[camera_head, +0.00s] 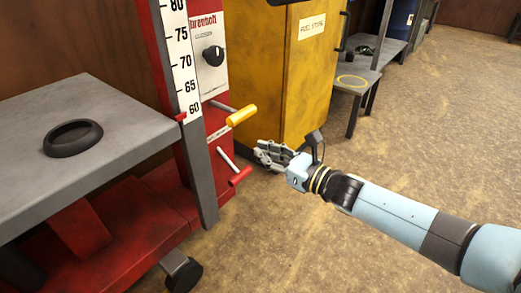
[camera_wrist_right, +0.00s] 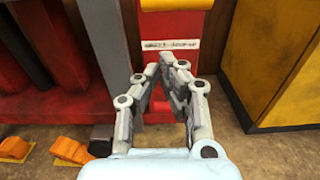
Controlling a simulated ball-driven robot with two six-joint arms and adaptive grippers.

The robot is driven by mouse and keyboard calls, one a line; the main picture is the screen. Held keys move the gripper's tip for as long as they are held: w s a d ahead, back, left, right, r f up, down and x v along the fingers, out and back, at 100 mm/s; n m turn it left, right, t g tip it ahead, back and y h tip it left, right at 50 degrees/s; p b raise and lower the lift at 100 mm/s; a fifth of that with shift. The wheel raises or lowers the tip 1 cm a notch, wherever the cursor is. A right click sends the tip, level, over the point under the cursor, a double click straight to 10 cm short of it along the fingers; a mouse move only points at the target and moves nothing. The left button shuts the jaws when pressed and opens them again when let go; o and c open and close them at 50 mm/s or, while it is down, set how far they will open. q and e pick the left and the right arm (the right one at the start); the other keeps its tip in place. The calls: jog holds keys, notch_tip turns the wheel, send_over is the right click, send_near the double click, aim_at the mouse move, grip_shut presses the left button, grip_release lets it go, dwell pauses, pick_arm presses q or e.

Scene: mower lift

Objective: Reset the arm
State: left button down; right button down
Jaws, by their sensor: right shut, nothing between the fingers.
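My right gripper (camera_head: 268,154) is shut and empty. It reaches in from the right, beside the red mower lift post. In the right wrist view its fingertips (camera_wrist_right: 172,60) come together in front of the red post (camera_wrist_right: 178,28). A lever with a yellow handle (camera_head: 241,115) sticks out of the post, above and left of the gripper. A lever with a red handle (camera_head: 240,176) is below and left of it. The gripper appears apart from both handles. My left gripper is not in view.
A grey lift platform (camera_head: 120,118) carrying a black ring (camera_head: 73,138) stands at the left. A yellow cabinet (camera_head: 308,75) stands behind the gripper. A grey bench (camera_head: 360,82) with a yellow ring is farther back. Floor (camera_head: 300,235) at the front right is clear apart from my arm.

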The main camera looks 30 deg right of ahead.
dwell(0.3)
